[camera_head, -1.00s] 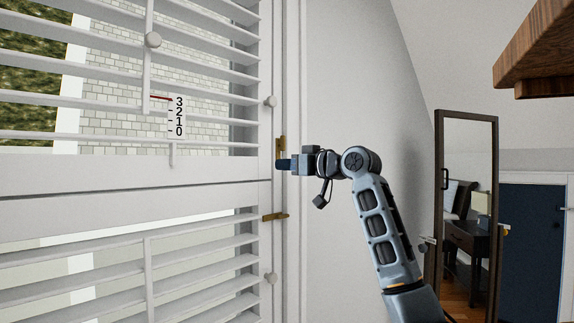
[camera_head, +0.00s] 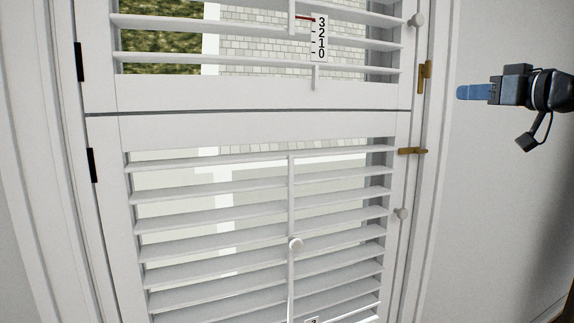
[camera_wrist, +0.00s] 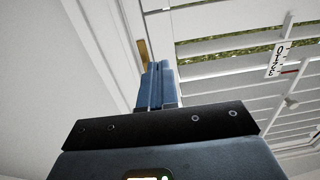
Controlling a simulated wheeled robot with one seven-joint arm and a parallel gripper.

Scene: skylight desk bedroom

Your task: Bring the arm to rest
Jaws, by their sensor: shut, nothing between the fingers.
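My gripper (camera_head: 474,92) is at the right of the head view, with its blue fingers pointing left toward the shutter frame. The fingers are together and empty. A gap of wall shows between the fingertips and the upper brass latch (camera_head: 425,76). In the wrist view my gripper (camera_wrist: 158,68) is seen from behind, its two fingers side by side. The brass latch (camera_wrist: 144,52) shows just past the fingertips there. Most of my arm is outside the head view.
White louvred shutters stand in an upper panel (camera_head: 250,95) and a lower panel (camera_head: 250,133), with slats tilted open. A lower brass latch (camera_head: 412,151) lies horizontal. A 0–3 scale (camera_head: 320,38) hangs on the upper panel. Plain wall (camera_head: 490,220) is clear below my gripper.

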